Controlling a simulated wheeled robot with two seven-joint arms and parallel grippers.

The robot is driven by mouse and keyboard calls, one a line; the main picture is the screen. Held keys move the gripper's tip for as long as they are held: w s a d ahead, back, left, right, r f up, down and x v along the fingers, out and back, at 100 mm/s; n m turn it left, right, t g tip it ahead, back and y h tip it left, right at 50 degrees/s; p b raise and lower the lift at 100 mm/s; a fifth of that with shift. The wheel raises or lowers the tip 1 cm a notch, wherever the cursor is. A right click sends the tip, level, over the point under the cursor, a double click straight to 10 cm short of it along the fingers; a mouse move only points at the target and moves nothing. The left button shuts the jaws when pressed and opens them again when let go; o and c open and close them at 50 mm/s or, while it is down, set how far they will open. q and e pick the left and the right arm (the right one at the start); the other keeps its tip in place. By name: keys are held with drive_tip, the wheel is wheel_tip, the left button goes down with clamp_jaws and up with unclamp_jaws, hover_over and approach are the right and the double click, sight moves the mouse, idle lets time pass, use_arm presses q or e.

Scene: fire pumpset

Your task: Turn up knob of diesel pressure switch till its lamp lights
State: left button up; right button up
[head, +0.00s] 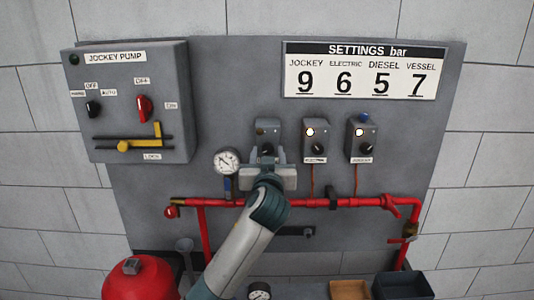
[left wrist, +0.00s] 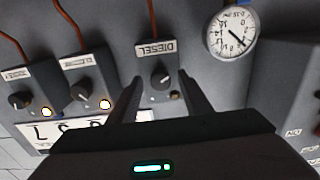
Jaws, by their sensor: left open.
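The diesel pressure switch is a grey box (head: 268,126) on the panel, left of two similar boxes. Its DIESEL label shows in the left wrist view (left wrist: 157,48). Its black knob (left wrist: 161,79) has a pale pointer mark, and its small lamp (left wrist: 175,95) is dark. My left gripper (head: 267,160) is open in front of this switch and covers its lower part in the head view. In the left wrist view its fingers (left wrist: 159,80) stand on either side of the knob, with visible gaps. I cannot tell how deep they reach. My right gripper is not in view.
Two neighbouring switches (head: 316,142) (head: 361,142) have lit lamps. A round gauge (head: 227,161) sits left of my gripper, and a red pipe (head: 345,202) runs below. The settings board (head: 366,70) reads diesel 5. The jockey pump box (head: 130,100) juts out at left.

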use_arm(q)
drive_tip(key=shift+c, duration=0.4)
drive_tip(key=c, duration=1)
drive_tip(key=m, duration=0.2)
drive_tip(key=shift+a+r+m+p, duration=0.1)
drive_tip(key=shift+m+p, duration=0.2)
drive_tip(key=shift+p, duration=0.1)
drive_tip(key=shift+m, duration=1)
drive_tip(key=o, duration=1.1)
